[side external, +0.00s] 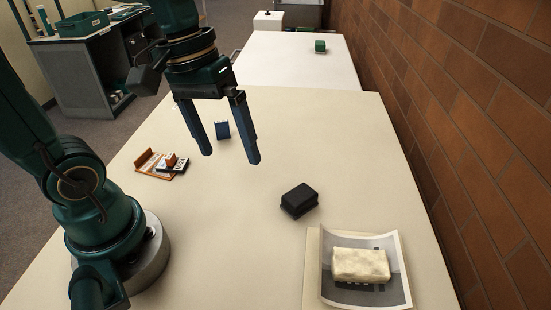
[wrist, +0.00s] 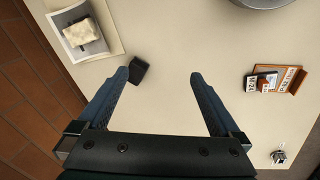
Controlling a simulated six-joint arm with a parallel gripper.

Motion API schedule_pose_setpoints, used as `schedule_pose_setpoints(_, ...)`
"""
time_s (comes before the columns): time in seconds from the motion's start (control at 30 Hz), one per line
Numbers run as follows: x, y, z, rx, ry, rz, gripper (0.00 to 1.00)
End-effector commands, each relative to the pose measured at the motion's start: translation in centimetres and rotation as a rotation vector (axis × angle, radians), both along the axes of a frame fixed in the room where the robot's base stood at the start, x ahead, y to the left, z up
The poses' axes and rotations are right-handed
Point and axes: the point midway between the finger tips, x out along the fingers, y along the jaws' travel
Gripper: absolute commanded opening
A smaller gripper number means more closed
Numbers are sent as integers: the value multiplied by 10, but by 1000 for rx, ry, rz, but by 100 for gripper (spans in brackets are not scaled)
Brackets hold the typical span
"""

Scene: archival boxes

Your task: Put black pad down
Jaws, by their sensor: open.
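The black pad (side external: 299,200) is a small dark block lying on the cream table, right of the middle in the side view. It also shows in the wrist view (wrist: 139,70), just beyond the left fingertip and partly hidden by it. My gripper (side external: 232,158) is open and empty, with its two blue fingers apart above the table. In the side view it is up and to the left of the black pad, not touching it. In the wrist view the gap between my fingers (wrist: 160,75) shows bare table.
A cream block (side external: 361,265) rests on a curled photo sheet (side external: 404,285) at the front right. An orange holder with small cards (side external: 148,160) lies at the left. A brick wall (side external: 480,130) borders the right. The table's middle is clear.

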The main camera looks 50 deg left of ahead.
Motion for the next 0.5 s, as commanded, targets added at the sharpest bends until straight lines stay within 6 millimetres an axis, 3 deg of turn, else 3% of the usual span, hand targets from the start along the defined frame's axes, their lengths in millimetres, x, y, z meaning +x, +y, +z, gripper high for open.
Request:
schedule_pose_setpoints(0.2, -26, 1, 7, 184, -245, -226, 100)
schedule_pose_setpoints(0.5, -36, 5, 8, 291, -388, -351, 100)
